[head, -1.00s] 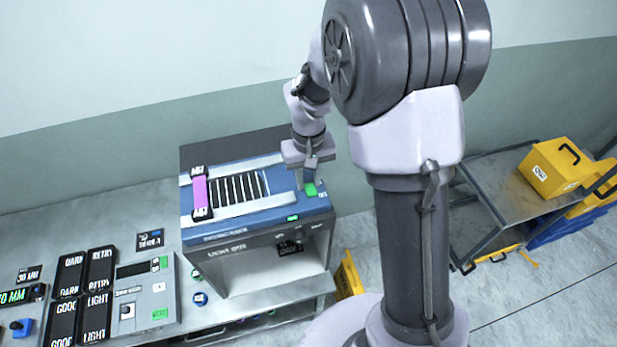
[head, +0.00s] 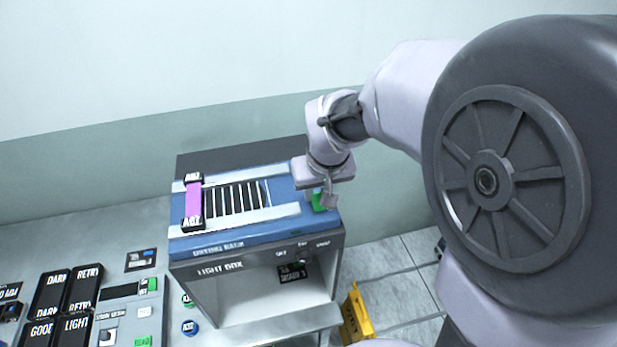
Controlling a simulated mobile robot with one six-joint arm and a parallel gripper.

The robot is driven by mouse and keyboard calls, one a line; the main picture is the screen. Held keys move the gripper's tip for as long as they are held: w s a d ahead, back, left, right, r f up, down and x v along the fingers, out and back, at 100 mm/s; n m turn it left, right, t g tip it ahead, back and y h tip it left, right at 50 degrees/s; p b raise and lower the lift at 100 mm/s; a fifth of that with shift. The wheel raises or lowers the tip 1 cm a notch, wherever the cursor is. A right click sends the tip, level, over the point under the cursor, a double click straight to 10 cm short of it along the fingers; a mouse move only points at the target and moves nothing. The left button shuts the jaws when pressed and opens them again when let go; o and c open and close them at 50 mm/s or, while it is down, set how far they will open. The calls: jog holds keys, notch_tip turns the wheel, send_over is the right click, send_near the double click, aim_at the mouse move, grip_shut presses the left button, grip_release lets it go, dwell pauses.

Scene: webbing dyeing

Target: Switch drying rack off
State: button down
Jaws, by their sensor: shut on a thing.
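The drying rack (head: 205,243) is a blue unit with light rails and dark slats, lying on top of the light box. A green switch (head: 318,204) sits at its right end. My gripper (head: 328,197) reaches down at that end and is shut on the green switch, partly covering it. The fingertips are small, and their exact contact is hard to see. A purple strip (head: 194,200) with black labelled end clips lies across the rack's left part.
The light box (head: 215,268) stands under the rack, with an open front. Dark labelled blocks (head: 47,294) and a grey control box (head: 128,313) lie on the bench at left. A yellow floor sign (head: 357,313) stands right of the bench.

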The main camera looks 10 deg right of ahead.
jog(key=c, duration=1.2)
grip_release()
jog(key=p+v, duration=0.2)
jog(key=v, duration=1.5)
jog(key=shift+r, duration=0.2)
jog(key=s+a+f+m+b, duration=0.1)
jog(key=s+f+b, duration=0.3)
jog(key=f+b, duration=0.6)
jog(key=s+a+f+m+t+y+b, duration=0.1)
jog(key=s+f+b, duration=0.4)
jog(key=f+b, duration=0.5)
jog(key=s+a+f+m+t+y+b, duration=0.1)
jog(key=s+f+b, duration=0.3)
jog(key=f+b, duration=0.7)
notch_tip(320, 180, down, 5)
jog(key=shift+s+a+r+m, duration=0.1)
jog(key=shift+s+a+m, duration=0.35)
jog(key=shift+m, duration=0.25)
